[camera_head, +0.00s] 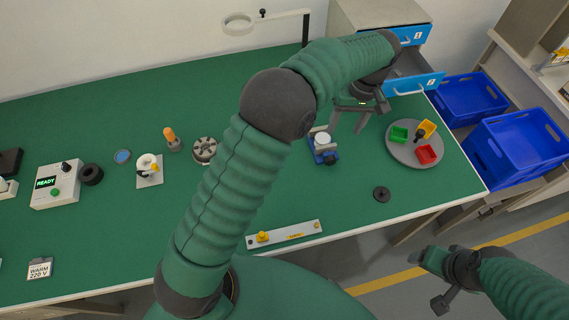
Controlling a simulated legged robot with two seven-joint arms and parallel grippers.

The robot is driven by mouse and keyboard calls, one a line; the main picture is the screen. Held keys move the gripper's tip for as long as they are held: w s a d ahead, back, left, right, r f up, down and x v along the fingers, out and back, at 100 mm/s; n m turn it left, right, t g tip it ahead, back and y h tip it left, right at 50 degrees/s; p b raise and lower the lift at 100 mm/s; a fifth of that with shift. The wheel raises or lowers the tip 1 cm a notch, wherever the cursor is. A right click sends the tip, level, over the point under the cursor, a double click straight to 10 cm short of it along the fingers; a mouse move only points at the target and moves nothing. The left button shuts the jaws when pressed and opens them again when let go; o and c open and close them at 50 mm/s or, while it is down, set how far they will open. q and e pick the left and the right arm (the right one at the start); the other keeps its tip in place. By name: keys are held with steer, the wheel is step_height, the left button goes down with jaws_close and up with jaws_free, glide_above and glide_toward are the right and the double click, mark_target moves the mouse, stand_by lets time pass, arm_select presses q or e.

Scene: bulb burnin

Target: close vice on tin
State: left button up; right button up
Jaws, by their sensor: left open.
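A small blue vice (328,158) stands on the green bench right of the middle. A whitish round tin (322,138) sits at its top between pale jaws. Whether the jaws touch the tin is too small to tell. My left gripper (349,120) is open and empty, just above and right of the vice in the picture, its fingers pointing down. My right gripper (430,282) is off the front of the bench at the lower right, its fingers apart and nothing visible between them.
A round grey tray (399,151) with green, red and yellow bins stands right of the vice. A black disc (382,194) and a grey bar (285,236) lie nearer the front edge. A drawer cabinet (372,14) with an open blue drawer (415,83) is behind.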

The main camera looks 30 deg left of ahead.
arm_select(q)
steer(key=s+a+r+m+t+p, duration=0.1)
steer(key=s+a+m+p, duration=0.2)
steer(key=s, duration=0.7)
steer(key=s+a+r+m+t+h+p, duration=0.1)
steer(key=s+a+m+t+p, duration=0.1)
steer(key=s, duration=0.9)
steer(key=a+m+p, duration=0.1)
steer(key=m+p, duration=0.1)
steer(key=shift+s+a+r+p, duration=0.15)
steer(key=shift+r+p, duration=0.25)
